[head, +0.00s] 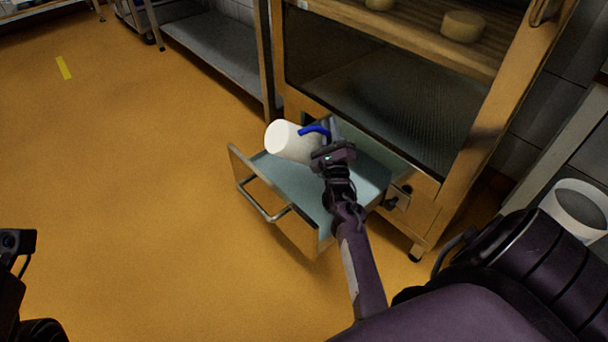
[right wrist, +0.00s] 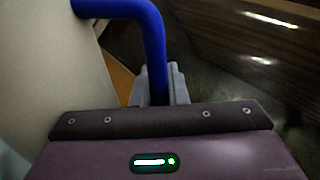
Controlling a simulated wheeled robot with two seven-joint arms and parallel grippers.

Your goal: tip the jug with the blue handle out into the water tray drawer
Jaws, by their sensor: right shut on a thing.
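The white jug (head: 288,142) is tipped onto its side above the open water tray drawer (head: 300,185), one round end facing left. I cannot tell whether that end is its mouth or base, and no liquid can be made out. My right gripper (head: 331,148) is shut on the jug's blue handle (head: 314,130). The right wrist view shows the blue handle (right wrist: 150,35) running down between the fingers (right wrist: 158,88), with the pale jug wall (right wrist: 40,55) at left. A dark part of my left arm's end (head: 18,241) shows at the lower left edge; its fingers are not clear.
The drawer sticks out from a wooden cabinet (head: 435,190) with a dark mesh panel and cheeses (head: 462,26) on a shelf above. A white bucket (head: 578,212) stands at the right. A grey metal shelf (head: 215,50) is behind.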

